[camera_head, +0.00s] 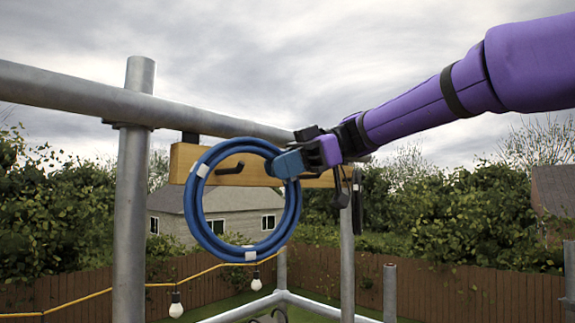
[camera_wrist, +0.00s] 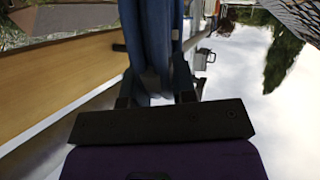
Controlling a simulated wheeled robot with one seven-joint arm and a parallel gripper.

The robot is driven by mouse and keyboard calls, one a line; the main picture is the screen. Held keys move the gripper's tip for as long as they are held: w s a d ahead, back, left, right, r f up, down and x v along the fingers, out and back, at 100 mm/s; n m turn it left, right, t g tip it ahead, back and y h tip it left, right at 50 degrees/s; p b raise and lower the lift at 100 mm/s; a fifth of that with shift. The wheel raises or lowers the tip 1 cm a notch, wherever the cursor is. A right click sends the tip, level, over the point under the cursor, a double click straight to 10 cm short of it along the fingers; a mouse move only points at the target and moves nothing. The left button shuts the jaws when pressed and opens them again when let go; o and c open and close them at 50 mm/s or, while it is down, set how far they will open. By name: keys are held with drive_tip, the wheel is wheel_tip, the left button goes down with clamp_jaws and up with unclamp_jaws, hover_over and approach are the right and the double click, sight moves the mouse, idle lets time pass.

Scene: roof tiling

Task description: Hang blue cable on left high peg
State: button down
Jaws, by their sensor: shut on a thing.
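The blue cable (camera_head: 188,203) is a coiled ring with white ties, held upright in front of the wooden peg board (camera_head: 187,162). My gripper (camera_head: 287,163) is shut on the ring's upper right side. A dark peg (camera_head: 231,169) on the board's left part shows through the ring's opening. I cannot tell the gap in depth between ring and peg. In the wrist view the cable (camera_wrist: 153,45) runs between my gripper's fingers (camera_wrist: 157,90), beside the wooden board (camera_wrist: 60,75). The board's right part is largely hidden behind my gripper.
A thick metal rail (camera_head: 75,90) crosses above the board, and a metal post (camera_head: 131,200) stands to its left. Dark items (camera_head: 357,200) hang at the board's right end. A yellow cord with bulbs (camera_head: 176,305) hangs below. Open air lies in front of the board.

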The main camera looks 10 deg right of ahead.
drive_tip(key=shift+w+a+f, duration=0.25)
drive_tip(key=shift+w+a, duration=0.15)
drive_tip(key=shift+w, duration=0.15)
drive_tip(key=shift+w+a+f, duration=0.3)
drive_tip(key=shift+w+a, duration=0.05)
drive_tip(key=shift+w, duration=0.25)
drive_tip(key=shift+w+a+f, duration=0.25)
drive_tip(key=shift+w+a, duration=0.15)
drive_tip(key=shift+w, duration=0.15)
drive_tip(key=c, duration=0.8)
unclamp_jaws()
drive_tip(key=shift+c, duration=0.2)
drive_tip(key=shift+f, duration=0.1)
drive_tip(key=v, duration=1)
drive_tip(key=shift+d, duration=0.35)
